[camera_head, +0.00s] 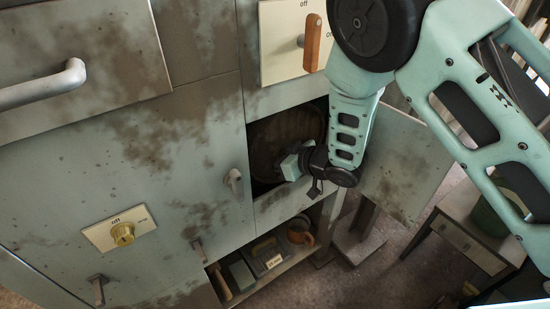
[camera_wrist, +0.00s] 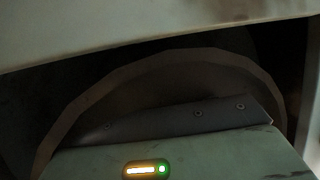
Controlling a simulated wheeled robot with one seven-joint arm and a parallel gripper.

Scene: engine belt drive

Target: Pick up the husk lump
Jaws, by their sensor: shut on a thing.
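My gripper (camera_head: 287,165) reaches into the dark opening in the front of the machine. In the wrist view a dark finger part with screws (camera_wrist: 195,118) shows past my pale green gripper housing. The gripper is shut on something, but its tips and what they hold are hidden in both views. I cannot make out the husk lump as a separate shape. A large round brown wheel (camera_head: 283,138) fills the opening, and its curved rim (camera_wrist: 150,68) shows behind the finger in the wrist view.
An open door panel (camera_head: 405,165) stands right of the opening. Below is a shelf with a grey box (camera_head: 268,258) and a brown mug (camera_head: 299,231). A wooden-handled switch (camera_head: 312,43) is above; a brass knob (camera_head: 122,234) is at left. A small table (camera_head: 465,236) stands right.

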